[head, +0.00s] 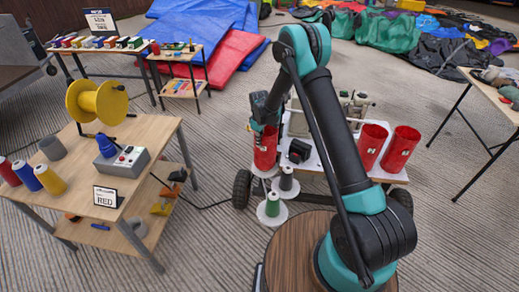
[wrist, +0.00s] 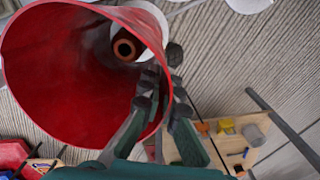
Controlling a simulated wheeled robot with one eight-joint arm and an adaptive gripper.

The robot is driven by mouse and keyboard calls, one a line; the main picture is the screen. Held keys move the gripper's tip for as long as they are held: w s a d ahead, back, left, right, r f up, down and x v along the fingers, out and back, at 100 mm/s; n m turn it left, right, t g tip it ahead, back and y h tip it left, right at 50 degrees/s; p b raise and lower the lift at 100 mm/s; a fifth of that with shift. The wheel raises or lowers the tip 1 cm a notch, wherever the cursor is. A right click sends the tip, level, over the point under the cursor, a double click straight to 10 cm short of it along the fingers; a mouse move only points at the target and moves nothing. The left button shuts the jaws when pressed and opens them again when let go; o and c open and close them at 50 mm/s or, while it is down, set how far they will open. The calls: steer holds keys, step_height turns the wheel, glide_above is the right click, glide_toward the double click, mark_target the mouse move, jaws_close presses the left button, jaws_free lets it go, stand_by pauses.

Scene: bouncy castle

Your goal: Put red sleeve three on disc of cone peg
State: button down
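My gripper (head: 262,124) is shut on the wall of a red sleeve (head: 265,151), which it holds roughly upright. In the wrist view the gripper (wrist: 160,88) pinches the right side of the open red sleeve (wrist: 62,75). Through the sleeve I see a pale round shape with a brown ring-shaped top (wrist: 125,48), seemingly a cone peg. In the head view a white disc (head: 258,171) shows just under the sleeve; contact cannot be told. A grey-topped cone peg (head: 287,178) and a green cone peg (head: 272,205) stand on white discs nearby. The held sleeve's number is not readable.
Two more red sleeves, one (head: 371,146) beside the other (head: 401,150), stand on the white cart right of my arm. A small black object (head: 299,151) sits near the held sleeve. A wooden table (head: 150,135) stands left; carpet lies between.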

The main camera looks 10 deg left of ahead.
steer(key=shift+f, duration=2)
steer(key=c, duration=1.7)
jaws_free()
steer(key=shift+f, duration=0.1)
step_height(320, 180, up, 12)
steer(key=shift+r, duration=0.2)
